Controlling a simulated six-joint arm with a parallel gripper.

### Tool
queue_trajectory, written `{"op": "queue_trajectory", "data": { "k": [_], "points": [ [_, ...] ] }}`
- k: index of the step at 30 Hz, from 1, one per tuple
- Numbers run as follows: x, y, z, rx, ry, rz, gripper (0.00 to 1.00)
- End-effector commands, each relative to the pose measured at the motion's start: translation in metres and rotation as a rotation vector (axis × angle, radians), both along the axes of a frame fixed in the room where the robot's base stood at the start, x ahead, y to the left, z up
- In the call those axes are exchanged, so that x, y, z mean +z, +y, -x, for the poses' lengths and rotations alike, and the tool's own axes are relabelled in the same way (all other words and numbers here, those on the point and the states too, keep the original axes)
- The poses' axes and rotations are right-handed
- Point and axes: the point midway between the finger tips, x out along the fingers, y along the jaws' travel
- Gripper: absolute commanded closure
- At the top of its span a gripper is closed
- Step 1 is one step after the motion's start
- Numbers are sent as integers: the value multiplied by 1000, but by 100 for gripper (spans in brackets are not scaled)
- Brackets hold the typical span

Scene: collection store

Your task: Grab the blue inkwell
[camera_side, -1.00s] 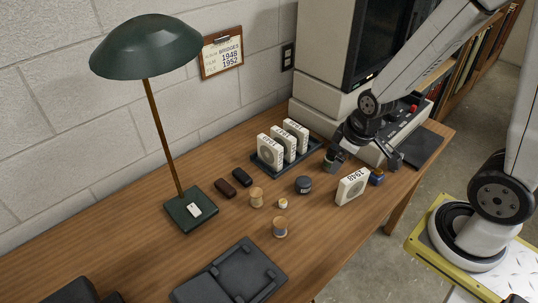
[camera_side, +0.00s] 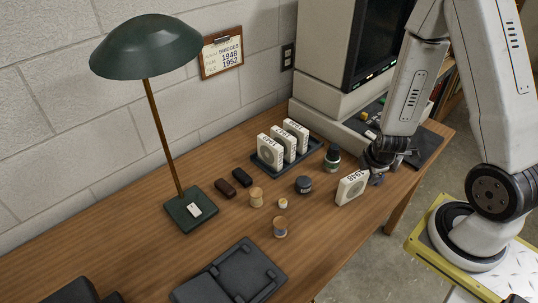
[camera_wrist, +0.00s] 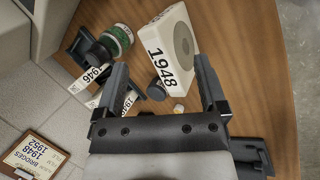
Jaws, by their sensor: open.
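I cannot make out the inkwell there; the 1948 box (camera_wrist: 172,50) lies beyond the fingers.
A green-labelled bottle (camera_side: 332,157), a dark round jar (camera_side: 303,185) and a rack of white boxes (camera_side: 282,146) stand left of my gripper. Cork-coloured jars (camera_side: 256,197) and a lamp (camera_side: 190,209) are farther left. A viewing machine (camera_side: 335,60) stands behind.

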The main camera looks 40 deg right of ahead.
Motion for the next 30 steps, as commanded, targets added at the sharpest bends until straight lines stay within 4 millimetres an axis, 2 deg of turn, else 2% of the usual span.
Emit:
{"op": "queue_trajectory", "data": {
  "k": [9,15,21,30],
  "points": [
    [-30,-39,23,234,117,255,9],
    [-43,-56,33,373,178,412,9],
    [-52,-66,37,496,217,559,9],
    [-61,-71,40,647,242,759,9]
  ]
}}
